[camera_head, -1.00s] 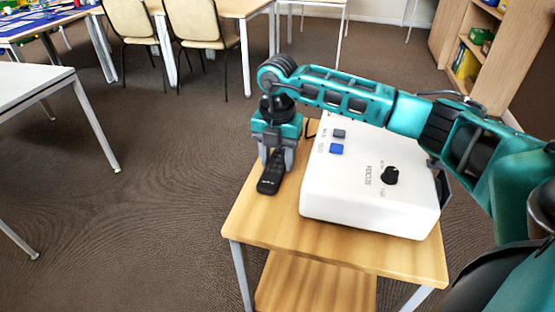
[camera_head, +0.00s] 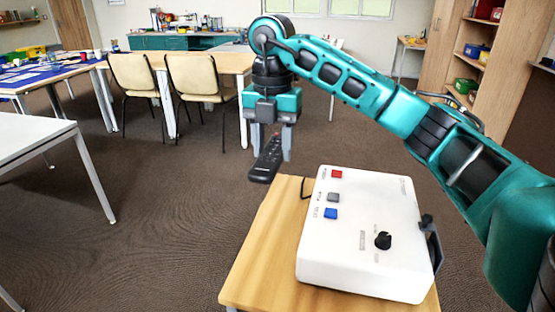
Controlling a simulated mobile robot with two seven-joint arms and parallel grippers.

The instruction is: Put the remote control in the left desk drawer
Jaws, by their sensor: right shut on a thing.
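The black remote control (camera_head: 265,164) hangs in my right gripper (camera_head: 270,142) in the head view, tilted, with its lower end toward the lower left. The gripper points down and its two grey fingers are shut on the remote's upper part. The remote is held in the air, above and beyond the far left corner of the small wooden table. My left gripper is not in view. No desk drawer can be made out.
A white projector-like box (camera_head: 370,245) with red, grey and blue buttons and a black knob stands on the wooden table (camera_head: 258,262). A white-topped table (camera_head: 30,138) is at the left. Beige chairs (camera_head: 197,78) stand by desks behind. Open carpet lies between.

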